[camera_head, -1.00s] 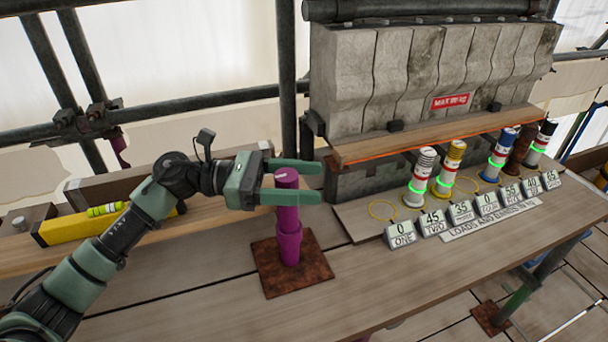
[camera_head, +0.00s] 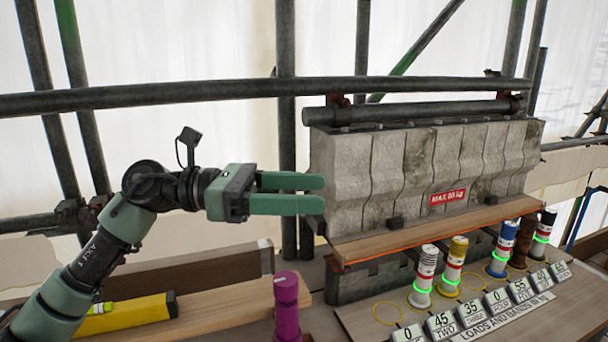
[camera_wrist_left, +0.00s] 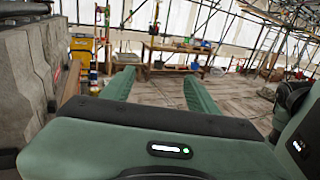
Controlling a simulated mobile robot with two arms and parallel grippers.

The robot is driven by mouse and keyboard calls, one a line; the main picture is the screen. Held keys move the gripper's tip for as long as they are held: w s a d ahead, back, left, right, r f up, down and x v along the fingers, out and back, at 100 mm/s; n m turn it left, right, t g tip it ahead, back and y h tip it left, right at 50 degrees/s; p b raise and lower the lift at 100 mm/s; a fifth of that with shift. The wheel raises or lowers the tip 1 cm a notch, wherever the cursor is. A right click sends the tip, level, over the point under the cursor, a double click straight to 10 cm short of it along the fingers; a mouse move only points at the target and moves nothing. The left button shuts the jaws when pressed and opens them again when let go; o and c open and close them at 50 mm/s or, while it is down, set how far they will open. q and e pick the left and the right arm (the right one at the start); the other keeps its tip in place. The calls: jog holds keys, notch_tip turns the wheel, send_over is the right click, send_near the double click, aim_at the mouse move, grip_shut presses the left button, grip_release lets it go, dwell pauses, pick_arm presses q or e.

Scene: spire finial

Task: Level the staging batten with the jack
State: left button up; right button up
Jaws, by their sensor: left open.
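The magenta jack (camera_head: 288,305) stands upright at the lower middle of the head view; its lower part is cut off by the frame's bottom edge. The wooden batten (camera_head: 235,300) lies to its left, its right end close by the jack; whether they touch I cannot tell. A yellow spirit level (camera_head: 135,315) lies along the batten, its bubble too small to read. My left gripper (camera_head: 318,193) is open and empty, well above the jack. Its spread fingers (camera_wrist_left: 157,75) also show in the left wrist view. My right gripper is out of view.
A grey stone block (camera_head: 350,180) stands behind a wooden ledge (camera_head: 440,232). Several banded cylinders (camera_head: 424,275) and number cards (camera_head: 440,325) stand at the right. Scaffold tubes (camera_head: 200,93) cross behind. Workbenches (camera_wrist_left: 180,48) stand far off in the wrist view.

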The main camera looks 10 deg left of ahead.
pick_arm(q)
jog(key=shift+r, duration=1.45)
